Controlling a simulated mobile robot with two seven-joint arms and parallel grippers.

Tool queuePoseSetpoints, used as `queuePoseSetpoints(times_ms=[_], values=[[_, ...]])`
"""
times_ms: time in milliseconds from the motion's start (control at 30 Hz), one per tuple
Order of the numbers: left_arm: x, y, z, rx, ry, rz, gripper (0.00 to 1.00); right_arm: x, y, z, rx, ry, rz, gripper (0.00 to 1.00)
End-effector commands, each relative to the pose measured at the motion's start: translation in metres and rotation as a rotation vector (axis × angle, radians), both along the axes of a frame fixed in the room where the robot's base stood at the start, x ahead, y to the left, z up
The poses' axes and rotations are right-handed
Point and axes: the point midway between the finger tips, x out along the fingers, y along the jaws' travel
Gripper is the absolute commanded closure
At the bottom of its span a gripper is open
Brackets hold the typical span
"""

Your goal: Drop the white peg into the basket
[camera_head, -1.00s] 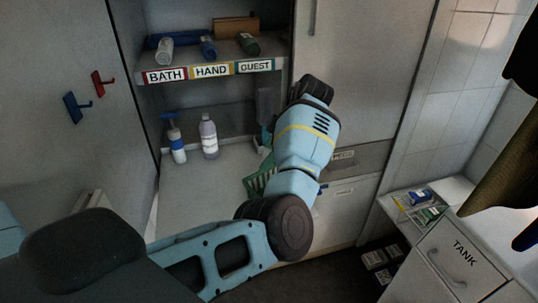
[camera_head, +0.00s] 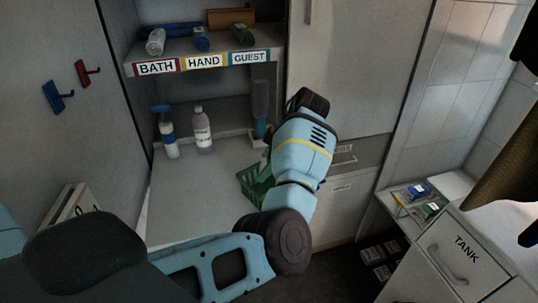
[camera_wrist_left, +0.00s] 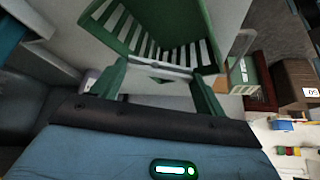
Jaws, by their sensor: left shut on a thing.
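The green slatted basket (camera_head: 254,186) stands on the lower counter, partly hidden behind my left forearm. Its slats fill the upper middle of the left wrist view (camera_wrist_left: 170,35). My left gripper (camera_wrist_left: 158,72) has dark green fingers that point at the basket, close to it in that view. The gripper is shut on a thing. A thin pale strip shows between the fingertips; it seems to be the white peg (camera_wrist_left: 170,69), but its outline is unclear against the basket. In the head view the fingers are mostly hidden by my arm. My right gripper is not in view.
A spray bottle (camera_head: 168,135) and a pale bottle (camera_head: 202,131) stand left of the basket. A shelf labelled BATH, HAND, GUEST (camera_head: 205,60) with rolled items is above. The counter left of the basket is clear. A TANK cabinet (camera_head: 462,250) is at right.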

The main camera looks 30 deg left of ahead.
Motion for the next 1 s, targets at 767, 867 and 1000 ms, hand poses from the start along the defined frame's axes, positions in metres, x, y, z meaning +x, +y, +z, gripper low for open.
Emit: queuePoseSetpoints(times_ms=[767, 867, 1000], values=[[0.000, 0.000, -0.003, 0.000, -0.002, 0.000, 0.01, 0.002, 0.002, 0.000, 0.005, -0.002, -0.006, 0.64], [0.001, -0.002, 0.001, 0.000, -0.004, -0.001, 0.01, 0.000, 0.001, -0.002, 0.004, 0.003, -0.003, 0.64], [0.006, -0.010, 0.014, 0.000, -0.004, -0.002, 0.01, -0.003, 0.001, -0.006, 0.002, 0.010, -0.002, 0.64]])
